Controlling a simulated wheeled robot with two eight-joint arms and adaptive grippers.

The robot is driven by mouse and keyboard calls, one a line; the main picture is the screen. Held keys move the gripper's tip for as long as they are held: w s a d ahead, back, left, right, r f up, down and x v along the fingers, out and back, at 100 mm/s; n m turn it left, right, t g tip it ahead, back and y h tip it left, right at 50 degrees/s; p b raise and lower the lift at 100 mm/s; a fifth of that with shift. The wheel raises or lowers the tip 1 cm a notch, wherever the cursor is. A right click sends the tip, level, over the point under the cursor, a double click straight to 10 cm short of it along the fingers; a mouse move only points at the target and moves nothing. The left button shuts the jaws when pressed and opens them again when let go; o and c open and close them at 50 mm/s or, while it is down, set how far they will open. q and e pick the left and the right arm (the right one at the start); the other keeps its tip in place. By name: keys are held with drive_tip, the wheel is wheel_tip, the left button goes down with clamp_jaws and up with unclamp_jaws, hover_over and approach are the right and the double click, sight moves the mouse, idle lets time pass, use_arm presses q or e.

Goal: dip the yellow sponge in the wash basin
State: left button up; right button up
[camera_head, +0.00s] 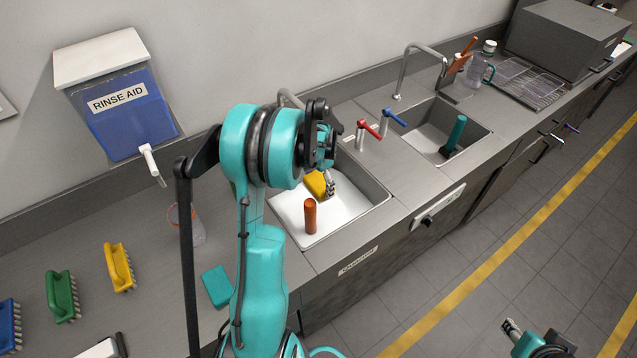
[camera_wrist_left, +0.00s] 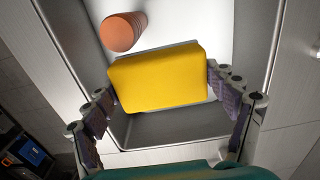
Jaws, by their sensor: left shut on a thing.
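The yellow sponge (camera_head: 316,184) is in my left gripper (camera_head: 328,186), over or inside the near basin (camera_head: 358,183). This basin has white contents that look like water or suds. In the left wrist view the sponge (camera_wrist_left: 158,80) sits between the two fingers, with the basin's grey wall (camera_wrist_left: 170,127) below it in the picture. I cannot tell whether its underside touches the white surface. My left arm hides part of the basin. My right gripper (camera_head: 512,331) is at the bottom right, over the floor and away from the counter; its jaws are too small to judge.
An orange cylinder (camera_head: 310,216) stands in the near basin, close to the sponge. Red and blue tap levers (camera_head: 369,129) stand between the basins. Brushes (camera_head: 119,267), a teal sponge (camera_head: 217,286) and a rinse-aid dispenser (camera_head: 120,105) are at left.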

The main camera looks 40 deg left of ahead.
sight(318, 182)
use_arm(q)
drive_tip(key=shift+r+p, duration=1.3)
drive_tip(key=shift+r, duration=0.8)
drive_tip(key=shift+f, duration=0.1)
